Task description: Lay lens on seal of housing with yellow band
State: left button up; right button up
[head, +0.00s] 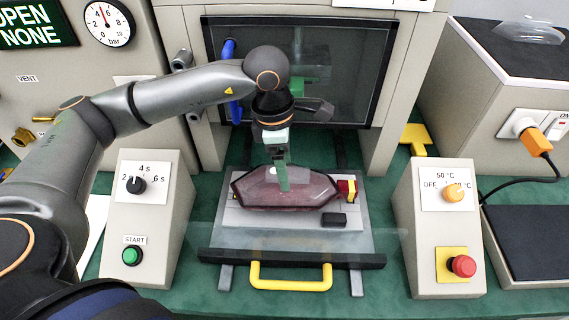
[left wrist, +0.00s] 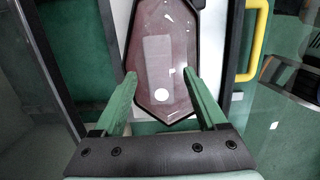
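A dark red translucent lens (head: 285,187) with a pointed outline and a dark rim lies in the middle of a pale grey plate (head: 240,216). What lies under it is mostly hidden, so I cannot tell how it seats on a seal. A red and yellow block (head: 347,188) shows at its right end. My left gripper (head: 282,180) points down over the lens. In the left wrist view its green fingers (left wrist: 160,77) stand apart, on either side of the lens's near end (left wrist: 165,108), and I see no clear contact. My right gripper is out of view.
A clear panel with a yellow handle (head: 290,288) is in front of the plate. Control boxes stand left (head: 148,215) and right (head: 440,225). A dark-windowed machine (head: 345,70) stands behind. A clear curved piece (head: 530,28) lies on a black-topped box at the upper right.

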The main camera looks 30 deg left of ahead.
pick_arm(q)
notch_tip(320, 180, up, 12)
jog(key=a, duration=0.1)
jog(key=shift+s+a+r, duration=0.15)
jog(key=shift+s+r, duration=0.1)
jog(key=shift+s, duration=0.1)
dwell(0.4)
